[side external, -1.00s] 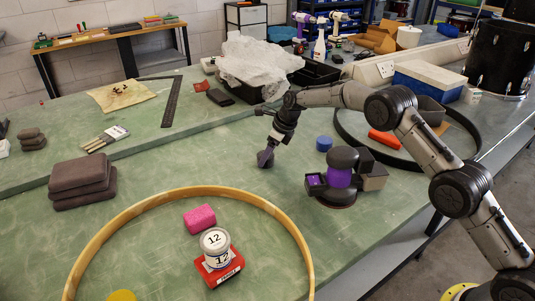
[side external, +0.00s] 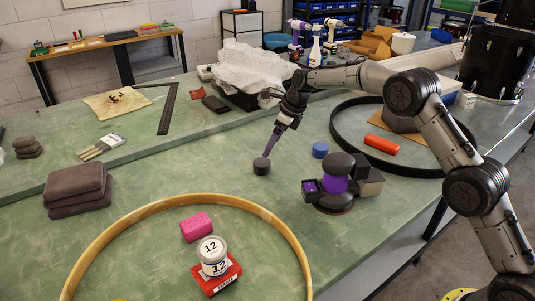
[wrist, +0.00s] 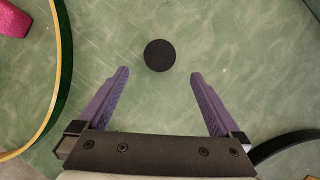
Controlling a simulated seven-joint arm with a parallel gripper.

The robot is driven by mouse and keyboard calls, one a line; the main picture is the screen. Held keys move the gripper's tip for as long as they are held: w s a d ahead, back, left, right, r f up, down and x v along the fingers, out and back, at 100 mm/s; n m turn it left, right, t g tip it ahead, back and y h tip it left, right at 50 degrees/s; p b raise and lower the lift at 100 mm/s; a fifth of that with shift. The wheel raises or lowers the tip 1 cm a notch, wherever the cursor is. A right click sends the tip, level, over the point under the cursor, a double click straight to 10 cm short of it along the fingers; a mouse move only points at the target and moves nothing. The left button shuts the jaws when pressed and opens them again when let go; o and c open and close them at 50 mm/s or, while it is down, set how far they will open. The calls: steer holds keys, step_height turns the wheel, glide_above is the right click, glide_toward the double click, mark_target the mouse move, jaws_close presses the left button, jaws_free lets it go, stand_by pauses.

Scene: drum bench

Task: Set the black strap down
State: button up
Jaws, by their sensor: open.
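A small, round, flat-topped black piece, which I take to be the black strap rolled up (side external: 261,166), rests on the green bench top. In the wrist view the black strap (wrist: 159,55) is a dark disc just ahead of the fingertips, centred across the gap. My gripper (side external: 267,154) points down just above and beside it. In the wrist view my gripper (wrist: 160,73) has its two purple fingers spread wide, with nothing held between them. Neither finger appears to touch the strap.
A blue round piece (side external: 320,149) and a dark-and-purple assembly (side external: 336,185) stand to the right. A wooden hoop (side external: 247,206) surrounds a pink block (side external: 196,227) and a numbered can (side external: 212,252) in front. A black hoop (side external: 337,128) lies behind right. Bench left of the strap is clear.

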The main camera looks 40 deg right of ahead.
steer(key=s+d+r+n+h, duration=0.1)
steer(key=s+r+n, duration=1.2)
steer(key=s+r, duration=0.7)
steer(key=s+d+f+n+t, duration=0.1)
steer(key=s+f+n, duration=0.2)
steer(key=s+n, duration=0.5)
steer(key=s+f+n+h, duration=0.1)
steer(key=s+f+n, duration=0.3)
steer(key=s, duration=1.7)
steer(key=n, duration=0.4)
steer(key=shift+d+t+h, duration=0.3)
steer(key=shift+d+t, duration=0.1)
